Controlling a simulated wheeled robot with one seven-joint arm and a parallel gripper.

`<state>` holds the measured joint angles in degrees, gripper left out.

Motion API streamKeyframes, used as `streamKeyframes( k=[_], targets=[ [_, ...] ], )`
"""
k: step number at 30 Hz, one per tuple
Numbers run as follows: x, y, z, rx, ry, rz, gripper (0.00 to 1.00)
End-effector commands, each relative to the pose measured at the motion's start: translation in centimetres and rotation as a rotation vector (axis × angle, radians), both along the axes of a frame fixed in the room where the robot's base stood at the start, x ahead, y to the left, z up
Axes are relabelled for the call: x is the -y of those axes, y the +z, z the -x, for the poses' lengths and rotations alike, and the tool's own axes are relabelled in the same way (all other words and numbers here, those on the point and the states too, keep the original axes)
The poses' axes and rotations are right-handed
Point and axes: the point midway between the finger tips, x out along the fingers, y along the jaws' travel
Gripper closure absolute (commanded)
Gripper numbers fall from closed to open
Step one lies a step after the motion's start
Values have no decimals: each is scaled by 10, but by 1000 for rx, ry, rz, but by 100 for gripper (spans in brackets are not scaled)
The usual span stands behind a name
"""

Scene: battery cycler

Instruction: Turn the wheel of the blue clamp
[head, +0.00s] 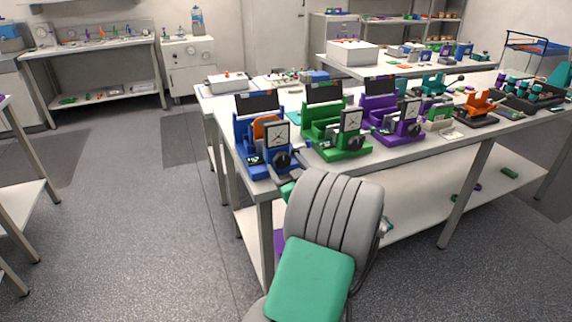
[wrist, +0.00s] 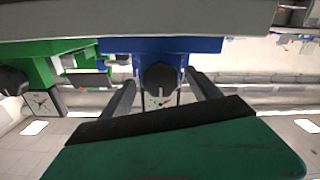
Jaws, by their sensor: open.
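The blue clamp (head: 246,150) stands at the near left corner of the white workbench, with a dial on its front. Its dark round wheel (head: 283,160) faces my arm, below the dial. In the wrist view the blue clamp body (wrist: 205,45) is at the top and the wheel (wrist: 160,76) is in the middle. My gripper (wrist: 160,84) is open, one finger on each side of the wheel. I cannot tell whether either finger touches it. In the head view my gripper (head: 287,178) is just in front of the wheel, partly hidden by my arm.
A green clamp (head: 335,140) stands close to the right of the blue one, and a purple clamp (head: 388,125) beyond it. An orange device (head: 478,106) is farther right on the workbench (head: 400,152). The floor (head: 130,220) to the left is clear.

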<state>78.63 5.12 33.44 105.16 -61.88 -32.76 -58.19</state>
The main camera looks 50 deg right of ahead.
Motion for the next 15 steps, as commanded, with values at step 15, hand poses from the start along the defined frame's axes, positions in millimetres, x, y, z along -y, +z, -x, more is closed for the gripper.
streamKeyframes(
  k=[15],
  targets=[
    [0,0,-1,0,1,-1,52]
  ],
)
